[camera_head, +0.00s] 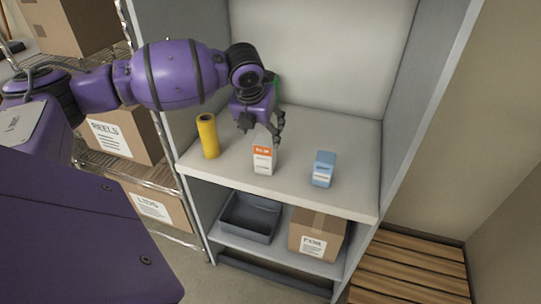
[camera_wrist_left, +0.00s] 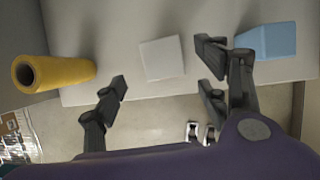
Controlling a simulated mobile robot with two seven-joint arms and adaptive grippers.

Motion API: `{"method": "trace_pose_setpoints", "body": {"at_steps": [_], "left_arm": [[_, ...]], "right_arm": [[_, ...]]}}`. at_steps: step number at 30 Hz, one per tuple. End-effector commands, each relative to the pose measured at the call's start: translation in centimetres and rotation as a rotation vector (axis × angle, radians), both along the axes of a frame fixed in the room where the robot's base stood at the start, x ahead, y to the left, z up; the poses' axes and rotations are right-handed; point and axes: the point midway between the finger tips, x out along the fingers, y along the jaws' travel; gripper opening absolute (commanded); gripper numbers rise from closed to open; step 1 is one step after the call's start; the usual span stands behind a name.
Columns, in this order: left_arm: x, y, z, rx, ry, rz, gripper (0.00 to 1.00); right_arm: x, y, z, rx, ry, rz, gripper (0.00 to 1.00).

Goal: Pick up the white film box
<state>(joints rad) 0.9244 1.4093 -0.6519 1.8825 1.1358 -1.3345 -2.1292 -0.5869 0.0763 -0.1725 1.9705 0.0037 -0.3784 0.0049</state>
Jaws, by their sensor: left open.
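The white film box (camera_head: 263,159) has an orange band and stands upright on the upper shelf, near its front edge, between a yellow roll and a blue box. In the left wrist view the white box (camera_wrist_left: 162,58) shows its plain top. My left gripper (camera_head: 262,128) is above and just behind the box in the head view. In the left wrist view its open fingers (camera_wrist_left: 162,88) are spread to either side of the box, with nothing between them held. I cannot tell whether a finger touches the box. My right gripper is not in view.
The yellow roll (camera_head: 208,136) stands left and the blue box (camera_head: 323,169) right on the shelf (camera_head: 340,140). Below are a grey tray (camera_head: 249,219) and a carton (camera_head: 318,232). Side panels bound the shelf. A wooden pallet (camera_head: 410,270) lies on the right.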

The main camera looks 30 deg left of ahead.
Motion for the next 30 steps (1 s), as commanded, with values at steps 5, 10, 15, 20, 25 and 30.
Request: {"method": "trace_pose_setpoints", "body": {"at_steps": [5, 10, 15, 20, 25, 30], "left_arm": [[0.9, 0.0, -2.0, -0.002, 0.002, 0.001, 0.67], [2.2, 0.1, -4.3, -0.002, 0.0, 0.002, 0.67], [2.8, 0.3, -5.7, -0.001, -0.001, 0.001, 0.67], [2.8, 0.4, -5.7, -0.001, -0.002, 0.001, 0.67], [2.8, 0.3, -5.7, -0.001, -0.002, 0.001, 0.54], [2.8, 0.3, -5.7, -0.001, -0.001, 0.001, 0.32]], "right_arm": [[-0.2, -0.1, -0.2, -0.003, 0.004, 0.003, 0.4], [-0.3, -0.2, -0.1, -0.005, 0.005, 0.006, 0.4], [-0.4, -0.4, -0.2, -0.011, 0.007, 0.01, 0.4], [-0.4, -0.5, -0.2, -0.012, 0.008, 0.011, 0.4], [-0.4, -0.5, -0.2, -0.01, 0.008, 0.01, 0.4], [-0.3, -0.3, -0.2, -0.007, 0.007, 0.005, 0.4]]}}
